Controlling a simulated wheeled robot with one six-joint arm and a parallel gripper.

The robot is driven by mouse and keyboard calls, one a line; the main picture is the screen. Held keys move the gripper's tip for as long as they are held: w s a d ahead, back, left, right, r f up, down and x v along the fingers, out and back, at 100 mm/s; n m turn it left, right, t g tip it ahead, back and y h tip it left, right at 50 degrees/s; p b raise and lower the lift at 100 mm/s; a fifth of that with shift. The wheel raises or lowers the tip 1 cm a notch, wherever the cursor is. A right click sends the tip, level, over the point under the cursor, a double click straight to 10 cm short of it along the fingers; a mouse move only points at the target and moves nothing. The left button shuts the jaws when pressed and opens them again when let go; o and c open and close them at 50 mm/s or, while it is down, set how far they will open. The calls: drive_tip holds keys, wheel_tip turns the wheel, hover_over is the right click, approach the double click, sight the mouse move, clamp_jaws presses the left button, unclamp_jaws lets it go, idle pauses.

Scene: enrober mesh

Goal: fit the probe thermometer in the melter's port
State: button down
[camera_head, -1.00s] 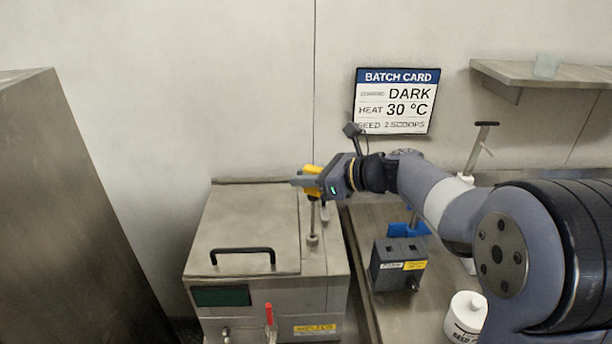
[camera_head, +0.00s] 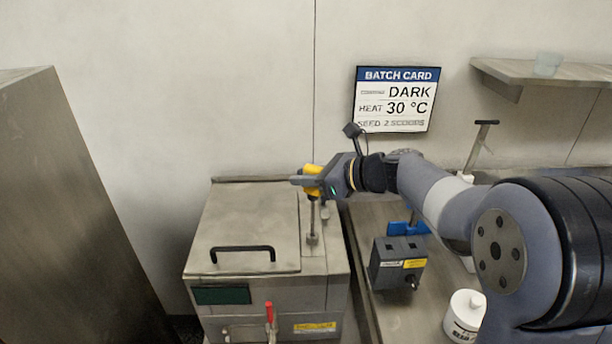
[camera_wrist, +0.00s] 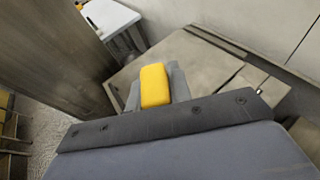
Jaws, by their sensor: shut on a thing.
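The probe thermometer has a yellow head (camera_head: 313,181) and a thin metal stem that points straight down. My gripper (camera_head: 307,181) is shut on the yellow head, which also shows between the fingers in the wrist view (camera_wrist: 155,86). The melter (camera_head: 240,245) is the steel box with a black-handled lid, below and left of my gripper. The port (camera_head: 312,239) is a small round collar on the melter's top, right of the lid. The stem is upright and its lower end meets the collar in the picture. I cannot tell how deep it sits.
A dark grey box (camera_head: 398,262) and a white tub (camera_head: 465,315) stand on the bench right of the melter. A batch card (camera_head: 396,99) hangs on the wall. A shelf (camera_head: 540,76) is at the upper right. A tall steel cabinet (camera_head: 70,220) stands at the left.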

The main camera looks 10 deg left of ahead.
drive_tip(key=shift+f+b, duration=4)
drive_tip(key=shift+f, duration=1.7)
drive_tip(key=c, duration=1.2)
unclamp_jaws()
drive_tip(key=v, duration=1.1)
drive_tip(key=shift+b, duration=0.3)
drive_tip(key=shift+a, duration=0.15)
